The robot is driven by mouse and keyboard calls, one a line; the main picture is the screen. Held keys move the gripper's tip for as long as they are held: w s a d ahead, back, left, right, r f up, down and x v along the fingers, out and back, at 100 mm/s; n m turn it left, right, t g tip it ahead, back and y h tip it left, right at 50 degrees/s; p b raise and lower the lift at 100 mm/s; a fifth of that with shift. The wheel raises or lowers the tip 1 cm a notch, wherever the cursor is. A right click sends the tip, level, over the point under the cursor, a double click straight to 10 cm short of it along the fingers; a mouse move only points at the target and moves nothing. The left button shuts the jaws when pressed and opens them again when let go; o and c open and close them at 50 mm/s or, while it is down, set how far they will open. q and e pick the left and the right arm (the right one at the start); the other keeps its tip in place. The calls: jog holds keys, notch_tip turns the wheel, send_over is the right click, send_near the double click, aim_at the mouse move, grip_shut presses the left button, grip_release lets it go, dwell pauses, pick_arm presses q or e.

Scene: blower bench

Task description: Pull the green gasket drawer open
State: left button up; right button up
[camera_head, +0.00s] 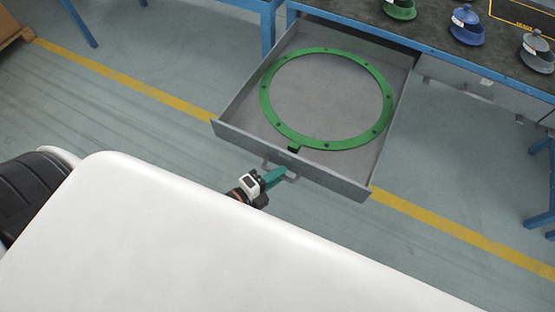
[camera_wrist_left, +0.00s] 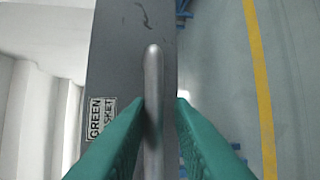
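The drawer (camera_head: 228,134) is pulled out from under the blue workbench and stands open. A flat green ring gasket (camera_head: 266,105) with bolt holes lies in it. A grey bar handle (camera_head: 290,173) sticks out of its front. In the left wrist view, my left gripper (camera_wrist_left: 160,100) has its teal fingers on either side of the handle (camera_wrist_left: 153,80). The left finger is close against the bar, and a narrow gap shows at the right finger. A partly hidden label (camera_wrist_left: 101,117) reads "GREEN". The left gripper also shows in the head view (camera_head: 277,175). My right gripper is out of view.
The workbench (camera_head: 350,28) carries green (camera_head: 400,8), blue (camera_head: 467,27) and grey (camera_head: 537,52) flanged parts along its edge. A yellow floor line (camera_head: 130,80) passes under the drawer. The floor left of the drawer is clear.

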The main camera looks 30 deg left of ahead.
pick_arm(q)
jog(key=shift+r, duration=0.1)
dwell(0.3)
jog(key=b+v, duration=0.1)
jog(key=v, duration=1.1)
jog(key=shift+s+a, duration=0.1)
